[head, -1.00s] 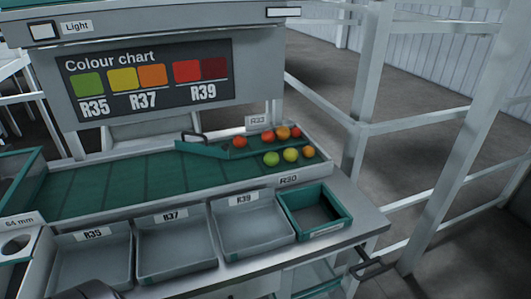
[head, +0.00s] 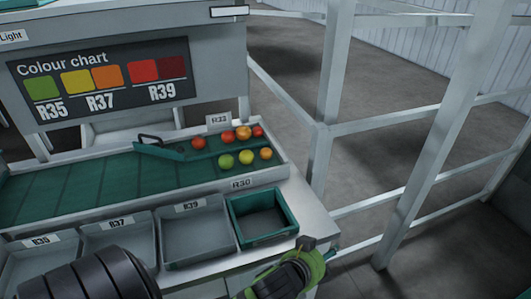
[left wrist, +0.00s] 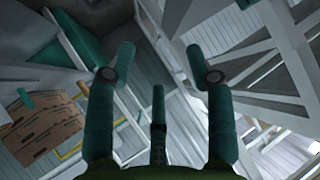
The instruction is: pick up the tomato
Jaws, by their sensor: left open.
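Several tomatoes lie at the right end of the green sorting belt in the head view. My left gripper (head: 312,250) is at the bottom, right of the trays and apart from the tomatoes. In the left wrist view its fingers (left wrist: 160,75) are spread and empty. My right gripper is not in view.
The colour chart panel (head: 105,80) stands behind the belt (head: 70,190). White metal posts and rails (head: 415,150) stand to the right.

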